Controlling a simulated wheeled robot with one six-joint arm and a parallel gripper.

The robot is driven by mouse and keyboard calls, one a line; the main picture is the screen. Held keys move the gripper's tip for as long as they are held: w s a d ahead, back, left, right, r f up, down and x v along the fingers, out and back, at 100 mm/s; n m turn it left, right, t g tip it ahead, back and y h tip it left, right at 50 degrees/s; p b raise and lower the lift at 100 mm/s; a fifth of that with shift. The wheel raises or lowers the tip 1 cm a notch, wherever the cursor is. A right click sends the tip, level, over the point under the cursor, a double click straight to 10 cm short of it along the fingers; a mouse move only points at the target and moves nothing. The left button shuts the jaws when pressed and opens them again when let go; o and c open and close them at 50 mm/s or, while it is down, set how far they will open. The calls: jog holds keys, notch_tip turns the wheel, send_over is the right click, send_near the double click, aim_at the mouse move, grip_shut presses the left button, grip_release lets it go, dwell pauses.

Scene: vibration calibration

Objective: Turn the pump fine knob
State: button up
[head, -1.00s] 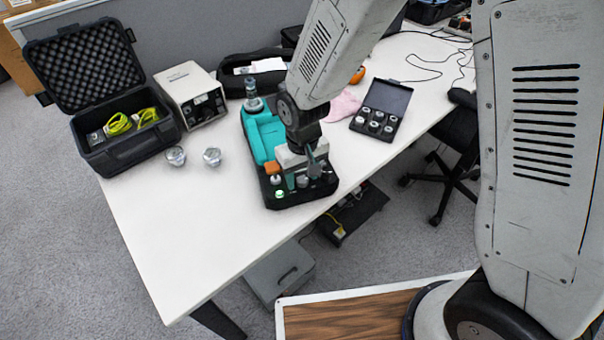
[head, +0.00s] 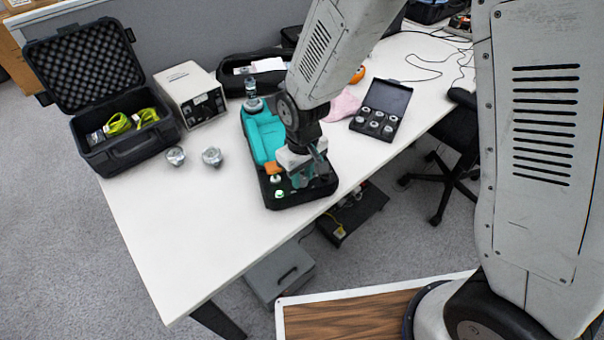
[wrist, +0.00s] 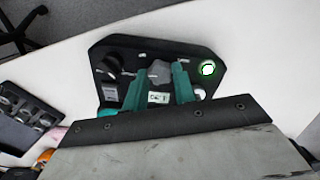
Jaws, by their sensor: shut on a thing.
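The teal and black pump (head: 265,135) lies on the white table, its black control panel (wrist: 140,48) at the near end. My gripper (wrist: 161,74) is over the panel, its two teal fingers on either side of a grey knob (wrist: 159,69) and shut on it. I take this as the fine knob; its label cannot be read. A darker knob (wrist: 108,66) is to its left in the wrist view, and a green-ringed button (wrist: 208,69) to its right. In the head view my gripper (head: 299,183) and wrist hide the gripped knob.
A small display (wrist: 158,97) shows between the fingers. An orange part (head: 272,168) sits beside my gripper. An open black case (head: 125,135), a white instrument box (head: 190,93) and a case of small parts (head: 380,112) stand around. The table's front left is clear.

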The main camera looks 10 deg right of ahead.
aim_at(302, 180)
jog(key=o, duration=1)
notch_tip(302, 180, up, 8)
jog(key=shift+f, duration=0.1)
